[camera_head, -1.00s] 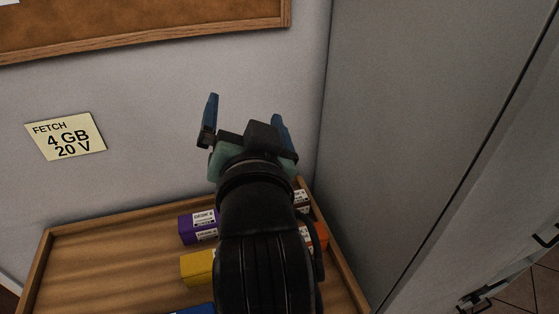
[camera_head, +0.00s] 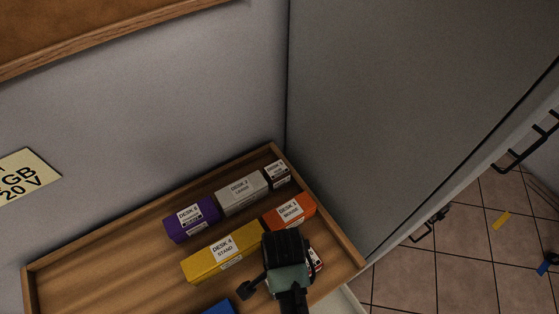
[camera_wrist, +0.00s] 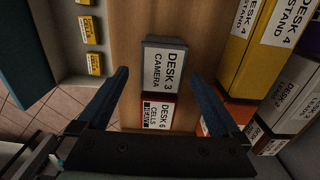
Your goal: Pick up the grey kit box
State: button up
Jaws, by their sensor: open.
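Two boxes look grey. A dark grey box labelled "DESK 3 CAMERA" (camera_wrist: 163,68) lies in the wooden tray, between and beyond my fingers in the wrist view; my arm hides it in the head view. A lighter grey box labelled "DESK 2" (camera_head: 241,193) lies in the tray's back row, and it also shows at the right of the wrist view (camera_wrist: 292,95). My gripper (camera_wrist: 158,76) is open and empty, pointing down over the tray. In the head view my gripper (camera_head: 284,284) covers the front right of the tray.
A red box (camera_wrist: 158,113) touches or nearly touches the "DESK 3" box. A grey cabinet side (camera_head: 400,100) rises at right.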

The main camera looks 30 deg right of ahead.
jog(key=shift+w+a+f+p, duration=0.15)
jog(key=shift+f+p, duration=0.1)
jog(key=shift+f, duration=1.2)
jog(key=shift+s+a+f+p, duration=0.1)
jog(key=shift+a+f+p, duration=0.1)
jog(key=shift+f, duration=1.25)
jog(key=c, duration=1.5)
jog(key=shift+w+r, duration=0.1)
